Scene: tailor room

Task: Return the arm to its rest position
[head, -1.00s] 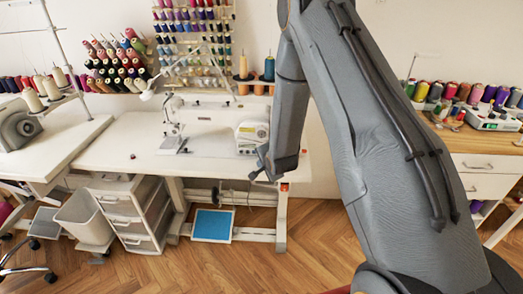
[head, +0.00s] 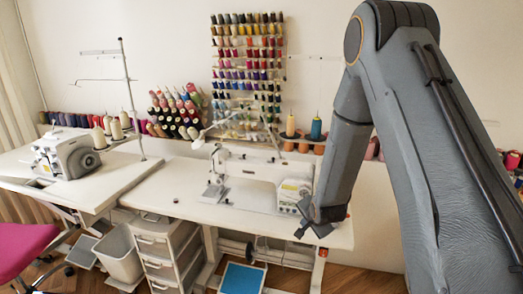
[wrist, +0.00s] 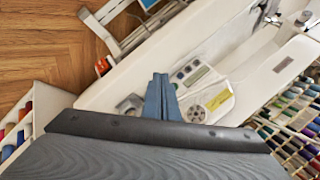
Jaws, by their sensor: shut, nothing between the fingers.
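My gripper (head: 314,226) hangs at the end of my folded grey arm, in front of the right end of the white sewing table (head: 170,195) in the head view. In the wrist view my gripper (wrist: 160,80) shows its two blue-grey fingers pressed together, with nothing between them. The white sewing machine (head: 250,178) stands on the table behind and left of the gripper. Its panel with buttons (wrist: 200,85) shows just beyond the fingers in the wrist view. Part of the table's right end is hidden by my arm.
An overlock machine (head: 68,155) stands on the left table. Below are a drawer unit (head: 155,250), a grey bin (head: 118,252) and a blue pedal (head: 242,279). A thread rack (head: 247,75) hangs on the wall. A pink chair (head: 22,245) stands at the left.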

